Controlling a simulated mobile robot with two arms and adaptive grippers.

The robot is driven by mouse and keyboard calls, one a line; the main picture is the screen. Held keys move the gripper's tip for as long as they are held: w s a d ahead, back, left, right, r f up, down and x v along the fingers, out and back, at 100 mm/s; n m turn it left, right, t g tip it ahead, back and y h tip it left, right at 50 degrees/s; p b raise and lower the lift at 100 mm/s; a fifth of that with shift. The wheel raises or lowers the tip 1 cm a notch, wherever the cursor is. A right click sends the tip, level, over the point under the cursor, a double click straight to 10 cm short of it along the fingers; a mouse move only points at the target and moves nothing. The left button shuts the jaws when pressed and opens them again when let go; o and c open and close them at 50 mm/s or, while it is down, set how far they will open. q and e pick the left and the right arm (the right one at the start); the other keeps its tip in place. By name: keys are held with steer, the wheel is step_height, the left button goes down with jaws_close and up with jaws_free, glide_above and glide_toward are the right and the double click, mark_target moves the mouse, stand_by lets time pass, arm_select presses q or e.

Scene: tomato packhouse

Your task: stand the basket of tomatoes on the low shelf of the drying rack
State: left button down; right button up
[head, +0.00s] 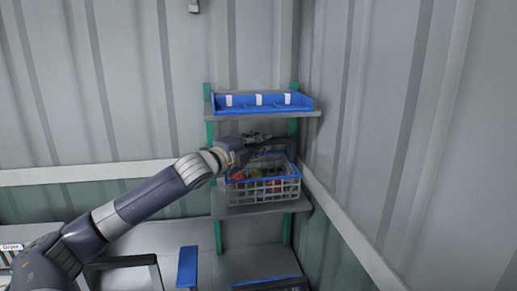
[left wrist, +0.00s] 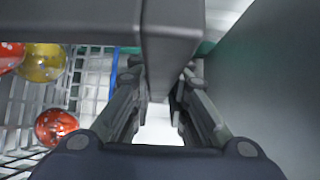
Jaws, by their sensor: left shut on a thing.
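The basket (head: 264,190) is a grey wire basket with a blue rim, holding red and yellow tomatoes. It is upright at the shelf (head: 230,212) below the rack's top shelf; I cannot tell whether its base fully rests there. My left gripper (head: 262,143) is above the basket, shut on its dark handle. In the left wrist view the fingers (left wrist: 158,90) flank the thick dark handle bar (left wrist: 170,45), with tomatoes (left wrist: 56,127) and the basket's mesh to the left. The drying rack (head: 210,130) has green posts. My right gripper is not in view.
A blue tray (head: 262,109) with white labels sits on the top shelf, close above my gripper. Corrugated walls (head: 400,110) stand behind and close on the right. A grey surface (head: 252,262) lies below the basket's shelf. A blue panel (head: 187,267) stands at lower left.

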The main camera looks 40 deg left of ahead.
arm_select(q)
step_height(320, 180, down, 2)
steer(key=shift+f+p, duration=0.2)
steer(key=shift+p, duration=0.15)
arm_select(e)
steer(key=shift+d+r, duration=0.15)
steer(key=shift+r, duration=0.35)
arm_select(q)
steer(key=shift+f, duration=0.1)
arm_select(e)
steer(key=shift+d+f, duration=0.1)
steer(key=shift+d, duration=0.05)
arm_select(q)
steer(key=c, duration=1.5)
jaws_free()
steer(key=shift+f, duration=0.15)
steer(key=shift+c, duration=0.2)
steer(key=shift+s, duration=0.1)
